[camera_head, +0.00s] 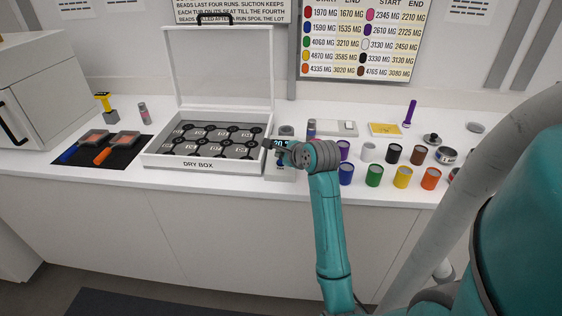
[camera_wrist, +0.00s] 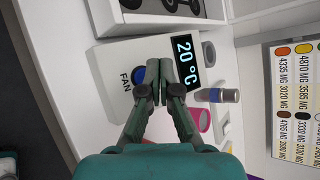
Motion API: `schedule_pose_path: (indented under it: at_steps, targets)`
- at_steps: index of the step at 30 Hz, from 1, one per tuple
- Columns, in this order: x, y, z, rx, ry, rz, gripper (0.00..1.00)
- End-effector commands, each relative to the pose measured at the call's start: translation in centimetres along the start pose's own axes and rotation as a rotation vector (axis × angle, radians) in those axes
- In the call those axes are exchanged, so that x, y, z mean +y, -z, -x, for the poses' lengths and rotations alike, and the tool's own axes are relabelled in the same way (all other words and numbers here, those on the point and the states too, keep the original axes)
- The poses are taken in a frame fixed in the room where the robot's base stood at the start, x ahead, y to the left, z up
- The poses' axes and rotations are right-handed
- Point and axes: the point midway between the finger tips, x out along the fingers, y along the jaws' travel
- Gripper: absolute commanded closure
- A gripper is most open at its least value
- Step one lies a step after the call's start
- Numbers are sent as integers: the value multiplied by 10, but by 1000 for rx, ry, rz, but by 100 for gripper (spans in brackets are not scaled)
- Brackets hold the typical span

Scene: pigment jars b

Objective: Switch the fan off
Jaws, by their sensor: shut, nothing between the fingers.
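The fan unit (camera_wrist: 112,62) is a pale box with a dark display (camera_wrist: 186,62) reading 20 °C and the word FAN printed on its face. In the head view the fan unit (camera_head: 282,174) stands just right of the dry box. A round blue button (camera_wrist: 138,75) sits beside the FAN label, partly covered by my fingers. My gripper (camera_wrist: 156,72) is shut and empty, its fingertips over the unit's face right beside the button. I cannot tell whether they touch it. In the head view my gripper (camera_head: 281,146) hides part of the unit.
The open dry box (camera_head: 160,160) with several dark-lidded pieces stands left of the unit. Several coloured jars, including a green one (camera_head: 374,176), stand to the right. A small bottle (camera_wrist: 217,95) is close beside the unit. The counter front edge is bare.

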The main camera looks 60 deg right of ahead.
Motion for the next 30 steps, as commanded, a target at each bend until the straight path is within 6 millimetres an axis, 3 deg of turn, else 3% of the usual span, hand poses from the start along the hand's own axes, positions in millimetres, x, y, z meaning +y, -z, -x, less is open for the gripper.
schedule_pose_path:
  at_steps: [18,30]
  targets:
    - [-27,-27,36,-1,2,1,100]
    - [-28,-28,39,0,1,0,100]
